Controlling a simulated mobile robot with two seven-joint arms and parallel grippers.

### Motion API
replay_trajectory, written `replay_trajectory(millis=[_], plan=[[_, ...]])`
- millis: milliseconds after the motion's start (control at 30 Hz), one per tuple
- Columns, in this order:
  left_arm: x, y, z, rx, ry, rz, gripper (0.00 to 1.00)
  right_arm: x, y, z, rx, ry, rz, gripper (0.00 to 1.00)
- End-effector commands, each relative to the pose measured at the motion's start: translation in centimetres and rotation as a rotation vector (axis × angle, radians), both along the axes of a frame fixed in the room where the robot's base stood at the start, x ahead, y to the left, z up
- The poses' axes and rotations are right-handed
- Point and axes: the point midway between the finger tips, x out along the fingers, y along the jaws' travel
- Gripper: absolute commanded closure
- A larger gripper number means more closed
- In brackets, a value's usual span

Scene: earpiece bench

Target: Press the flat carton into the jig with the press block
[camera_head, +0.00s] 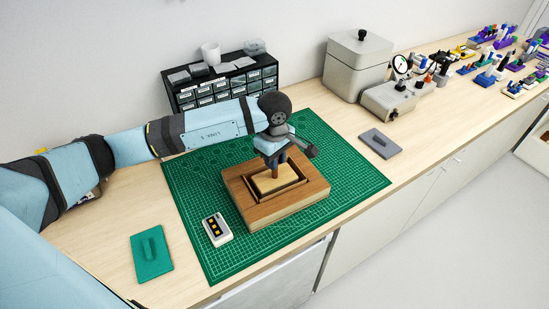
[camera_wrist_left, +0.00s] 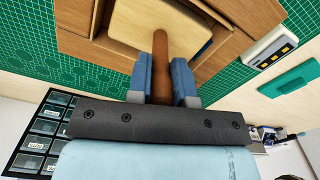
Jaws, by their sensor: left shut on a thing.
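The wooden jig (camera_head: 290,208) sits on the green cutting mat, with a rectangular recess in its top. The press block (camera_head: 288,183) is a pale wooden slab with a brown upright handle; it sits within the outline of the recess. My left gripper (camera_head: 274,163) comes from above and is shut on that handle. In the left wrist view, the two blue fingers (camera_wrist_left: 162,72) clasp the handle from both sides, and the pale slab (camera_wrist_left: 192,28) lies beyond, with a dark gap along part of its edge. My right gripper is out of view.
A small white box with dark and yellow marks (camera_head: 216,229) stands left of the jig. A green handled plate (camera_head: 152,253) lies front left, a grey one (camera_head: 379,143) right. A drawer cabinet (camera_head: 222,86) and grey bin (camera_head: 356,66) stand behind. The mat's right part is clear.

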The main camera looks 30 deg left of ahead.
Motion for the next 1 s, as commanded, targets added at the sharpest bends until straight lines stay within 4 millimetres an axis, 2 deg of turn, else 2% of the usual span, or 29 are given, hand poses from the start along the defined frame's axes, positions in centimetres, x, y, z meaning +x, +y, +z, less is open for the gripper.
replay_trajectory(millis=[33, 167, 1000], plan=[[-0.3, -0.1, -0.5, 0.001, 0.009, -0.002, 1.0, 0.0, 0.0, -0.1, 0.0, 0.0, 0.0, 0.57], [-0.3, -0.1, 0.1, 0.001, 0.009, -0.002, 1.0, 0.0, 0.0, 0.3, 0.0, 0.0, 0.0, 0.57], [-0.1, 0.0, 6.4, 0.001, 0.002, -0.001, 1.0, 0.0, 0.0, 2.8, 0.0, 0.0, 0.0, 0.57]])
